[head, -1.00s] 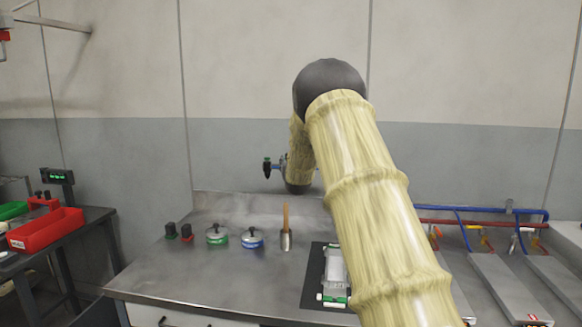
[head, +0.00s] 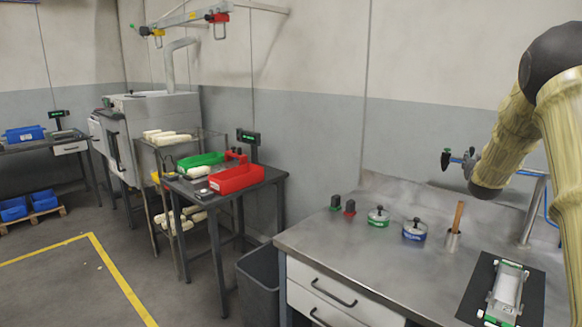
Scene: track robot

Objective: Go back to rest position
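My arm rises at the right edge of the head view, bent at a dark round elbow, with its forearm pointing down and away over the metal workbench (head: 345,252).
On the bench are a green-labelled pot (head: 378,217), a blue-labelled pot (head: 414,231), a wooden-handled tool in a metal cup (head: 453,238) and a tray on a black mat (head: 507,287). A side table holds a red bin (head: 236,179) and a green bin (head: 201,160). Open floor lies left.

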